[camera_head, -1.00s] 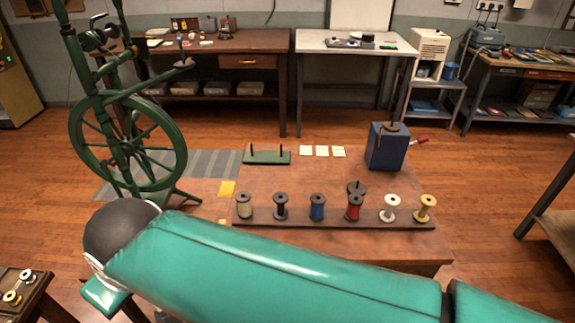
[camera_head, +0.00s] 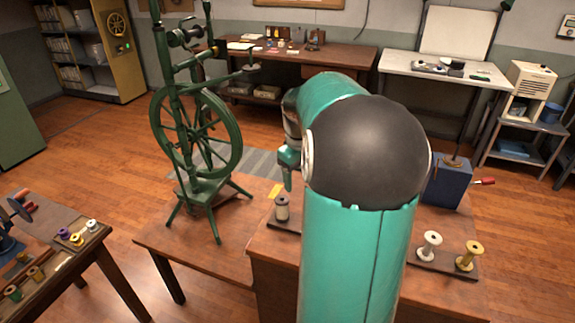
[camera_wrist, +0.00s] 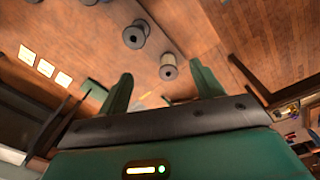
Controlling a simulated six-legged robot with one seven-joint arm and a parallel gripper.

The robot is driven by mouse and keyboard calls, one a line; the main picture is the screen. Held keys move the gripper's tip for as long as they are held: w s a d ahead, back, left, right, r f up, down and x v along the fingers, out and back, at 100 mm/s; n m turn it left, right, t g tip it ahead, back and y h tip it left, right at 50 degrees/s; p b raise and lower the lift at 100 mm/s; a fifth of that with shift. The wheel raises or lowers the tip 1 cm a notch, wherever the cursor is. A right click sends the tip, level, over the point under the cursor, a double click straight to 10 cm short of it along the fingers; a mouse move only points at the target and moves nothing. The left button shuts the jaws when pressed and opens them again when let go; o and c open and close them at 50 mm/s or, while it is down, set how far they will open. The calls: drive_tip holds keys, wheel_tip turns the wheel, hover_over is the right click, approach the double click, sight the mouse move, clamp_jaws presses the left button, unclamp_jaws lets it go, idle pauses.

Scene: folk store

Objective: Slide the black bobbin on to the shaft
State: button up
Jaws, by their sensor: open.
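My gripper (camera_wrist: 165,75) is open and empty above the table. The beige bobbin shows beyond the gap between its fingers, and the black bobbin lies further to the left. In the head view my arm hides the black bobbin and most of my gripper. A blue block (camera_head: 448,186) with a thin upright rod (camera_head: 472,120) stands at the right. I cannot tell whether this rod is the shaft.
A green spinning wheel (camera_head: 195,140) stands left of my arm. The rack (camera_head: 430,258) also holds a white bobbin (camera_head: 430,244) and a yellow bobbin (camera_head: 468,256). White cards (camera_wrist: 45,68) lie at the left in the wrist view. A side table (camera_head: 90,245) with small spools stands at the left.

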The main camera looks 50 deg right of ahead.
drive_tip(key=s+d+f, duration=0.2)
drive_tip(key=d+f, duration=0.1)
drive_tip(key=d, duration=0.3)
drive_tip(key=shift+y, duration=0.4)
drive_tip(key=shift+f, duration=5.35)
drive_tip(key=c, duration=0.7)
